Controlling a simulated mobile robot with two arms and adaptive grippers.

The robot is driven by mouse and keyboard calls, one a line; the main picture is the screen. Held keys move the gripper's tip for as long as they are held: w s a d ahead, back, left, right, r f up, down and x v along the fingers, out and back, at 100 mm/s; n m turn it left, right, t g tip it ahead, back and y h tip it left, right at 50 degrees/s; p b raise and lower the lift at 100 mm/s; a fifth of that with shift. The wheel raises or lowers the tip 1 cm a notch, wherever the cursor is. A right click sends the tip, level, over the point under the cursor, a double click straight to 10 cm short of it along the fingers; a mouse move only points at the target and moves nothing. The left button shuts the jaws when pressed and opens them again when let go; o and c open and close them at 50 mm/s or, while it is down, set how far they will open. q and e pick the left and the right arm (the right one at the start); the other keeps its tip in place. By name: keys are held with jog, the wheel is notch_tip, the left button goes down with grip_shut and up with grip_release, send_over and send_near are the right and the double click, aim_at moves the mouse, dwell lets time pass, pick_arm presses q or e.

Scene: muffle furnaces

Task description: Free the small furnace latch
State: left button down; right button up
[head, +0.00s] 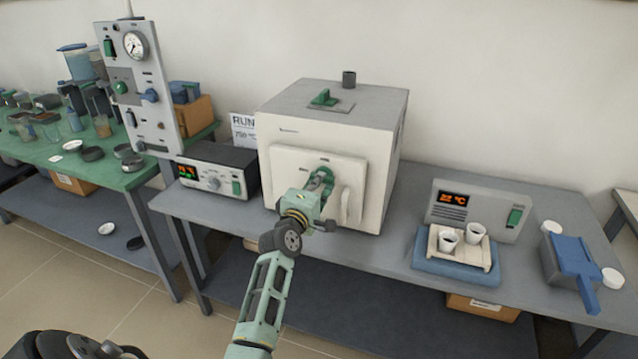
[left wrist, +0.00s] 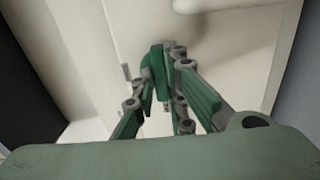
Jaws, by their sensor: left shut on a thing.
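The small furnace (head: 332,150) is a white box with a grey top, standing on the grey bench with its front door (head: 290,160) closed or nearly so. My left gripper (head: 321,182) reaches the upper middle of the door. In the left wrist view the gripper (left wrist: 163,75) is shut on the green latch (left wrist: 157,66), which stands upright against the pale door. In the head view the gripper mostly hides the latch. A pale vertical handle (head: 346,205) shows right of the gripper. My right gripper is not in view.
A controller (head: 215,170) stands left of the furnace. To the right, a blue tray (head: 455,272) holds a pale rack with two white cups, before a display panel (head: 478,212). A blue scoop-like item (head: 577,262) lies farther right. Bench between furnace and tray is clear.

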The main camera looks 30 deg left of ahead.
pick_arm(q)
jog(key=m+p, duration=0.4)
jog(key=m, duration=1.3)
jog(key=shift+f, duration=0.1)
jog(key=shift+m, duration=0.4)
jog(key=c, duration=1.8)
grip_release()
jog(key=shift+s, duration=0.15)
jog(key=v, duration=1.1)
jog(key=shift+s, duration=0.4)
